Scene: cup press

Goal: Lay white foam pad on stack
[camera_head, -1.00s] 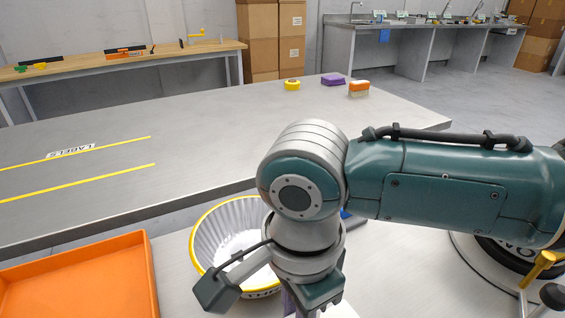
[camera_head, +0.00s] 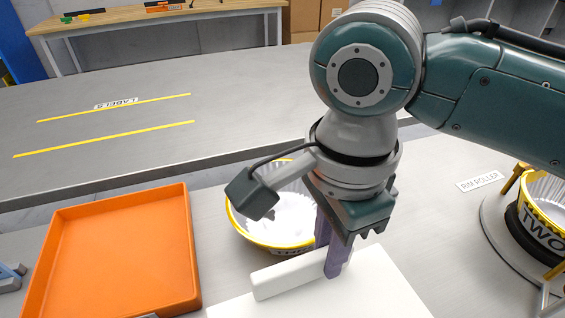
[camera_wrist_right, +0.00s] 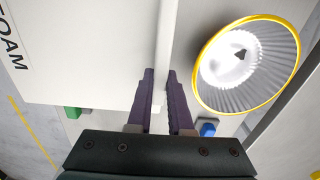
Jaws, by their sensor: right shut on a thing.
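The white foam pad (camera_head: 385,290) is a flat slab with a raised white bar (camera_head: 280,277) along it, low in the head view. In the right wrist view the slab (camera_wrist_right: 90,50) fills the upper left, with the bar (camera_wrist_right: 168,40) running up between the fingers. My right gripper (camera_head: 336,268) points down, and its purple fingers (camera_wrist_right: 158,85) are shut on the bar. The slab's lower edge is cut off in the head view. I cannot make out a stack or what lies under the pad. My left gripper is not in view.
A pleated white bowl with a yellow rim (camera_head: 275,222) stands just behind the pad. An orange tray (camera_head: 120,255) is at left. A yellow-trimmed drum marked TWO (camera_head: 545,220) stands at right by a RIM ROLLER label (camera_head: 480,182). The grey table (camera_head: 230,130) behind is mostly clear.

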